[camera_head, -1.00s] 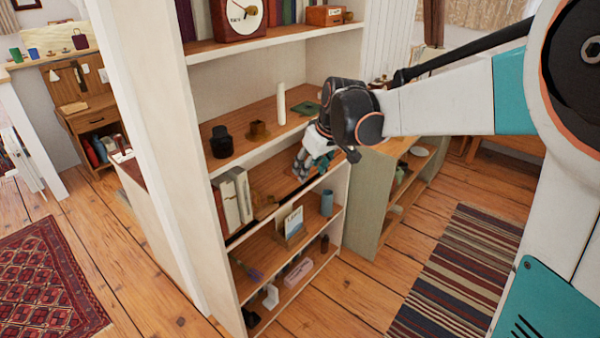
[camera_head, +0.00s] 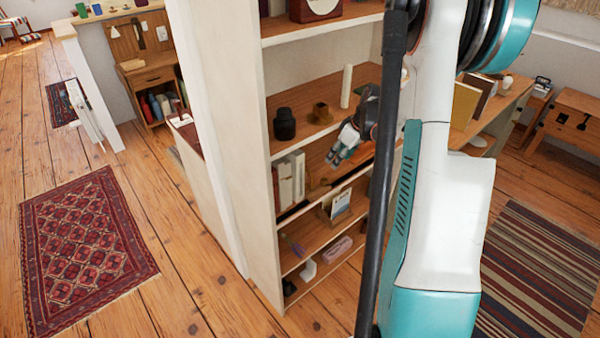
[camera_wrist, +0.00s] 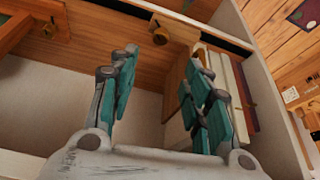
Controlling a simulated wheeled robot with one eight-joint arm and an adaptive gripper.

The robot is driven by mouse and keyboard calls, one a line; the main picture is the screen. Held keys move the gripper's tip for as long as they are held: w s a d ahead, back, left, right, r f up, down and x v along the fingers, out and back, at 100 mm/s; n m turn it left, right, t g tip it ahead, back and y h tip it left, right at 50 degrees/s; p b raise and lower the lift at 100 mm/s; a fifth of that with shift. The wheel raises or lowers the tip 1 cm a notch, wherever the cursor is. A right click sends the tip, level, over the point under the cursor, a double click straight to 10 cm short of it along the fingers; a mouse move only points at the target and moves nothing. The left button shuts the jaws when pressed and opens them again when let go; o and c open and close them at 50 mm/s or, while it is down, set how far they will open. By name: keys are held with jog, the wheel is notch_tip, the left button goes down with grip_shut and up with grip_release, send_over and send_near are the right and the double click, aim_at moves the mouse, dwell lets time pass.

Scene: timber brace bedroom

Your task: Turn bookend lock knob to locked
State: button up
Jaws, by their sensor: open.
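My gripper (camera_head: 340,153) is inside the middle bay of the white bookcase, right of a row of upright books (camera_head: 289,178). Its teal-padded fingers are apart and empty; they also show in the wrist view (camera_wrist: 165,68). In the wrist view a tan upright panel (camera_wrist: 177,82), apparently the bookend, stands beside the books. A round brownish knob (camera_wrist: 178,29) sits at its end by the shelf's front rail, beyond the fingertips. I see no clear contact. The knob's lock setting cannot be read. In the head view a small brown piece (camera_head: 318,190) lies beside the books.
The shelf above holds a black jar (camera_head: 284,124), a brown holder (camera_head: 320,114) and a white cylinder (camera_head: 346,86). The shelf below holds a picture stand (camera_head: 339,204). The bookcase side panel (camera_head: 225,130) borders the books. Wooden floor is open at left.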

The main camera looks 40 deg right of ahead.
aim_at(324, 178)
jog(key=b+x, duration=0.4)
jog(key=x, duration=0.9)
jog(key=shift+f, duration=0.3)
jog(key=shift+c, duration=0.3)
grip_shut()
